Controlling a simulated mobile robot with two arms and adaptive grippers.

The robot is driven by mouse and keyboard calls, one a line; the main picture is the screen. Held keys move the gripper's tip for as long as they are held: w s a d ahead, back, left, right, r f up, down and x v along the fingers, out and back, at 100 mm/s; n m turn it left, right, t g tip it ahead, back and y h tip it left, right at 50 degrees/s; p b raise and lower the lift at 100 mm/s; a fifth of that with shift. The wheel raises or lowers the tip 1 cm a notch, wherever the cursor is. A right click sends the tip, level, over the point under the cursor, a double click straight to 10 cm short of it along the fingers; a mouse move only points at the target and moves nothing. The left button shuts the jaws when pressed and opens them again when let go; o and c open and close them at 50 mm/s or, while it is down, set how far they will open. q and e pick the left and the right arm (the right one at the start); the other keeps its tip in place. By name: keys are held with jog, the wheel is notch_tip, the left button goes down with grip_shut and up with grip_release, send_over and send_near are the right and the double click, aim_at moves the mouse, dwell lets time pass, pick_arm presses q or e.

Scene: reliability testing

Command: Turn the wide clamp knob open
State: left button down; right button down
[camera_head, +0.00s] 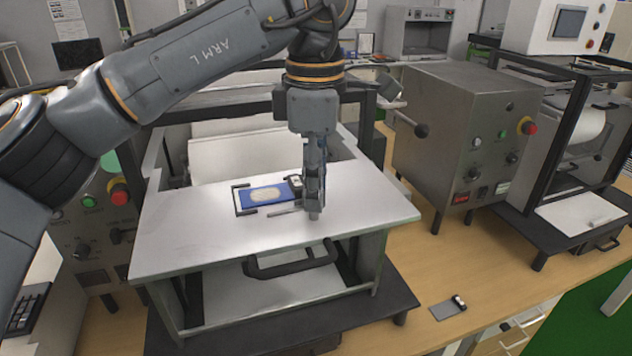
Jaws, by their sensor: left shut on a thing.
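My left gripper (314,208) points straight down over the right part of a white platform (190,240). Its fingers are closed together at the right end of the clamp (295,184), which has a black and white body. The wide clamp knob is hidden by the fingers, and the gripper is shut on it. A blue card (246,203) with a pale oval patch lies flat to the left, between the clamp and a black bracket (237,199). A thin grey bar (285,211) lies just left of the fingertips. My right gripper is out of view.
A black handle (290,266) is on the platform's front. A grey metal box (455,125) with buttons and a ball-ended lever (421,131) stands to the right. A small grey plate (447,309) lies on the wooden bench. The platform's left front is clear.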

pick_arm(q)
jog(key=shift+f, duration=0.1)
jog(key=c, duration=1)
grip_release()
jog(key=shift+a, duration=0.1)
notch_tip(320, 180, up, 12)
jog(key=shift+r, duration=0.1)
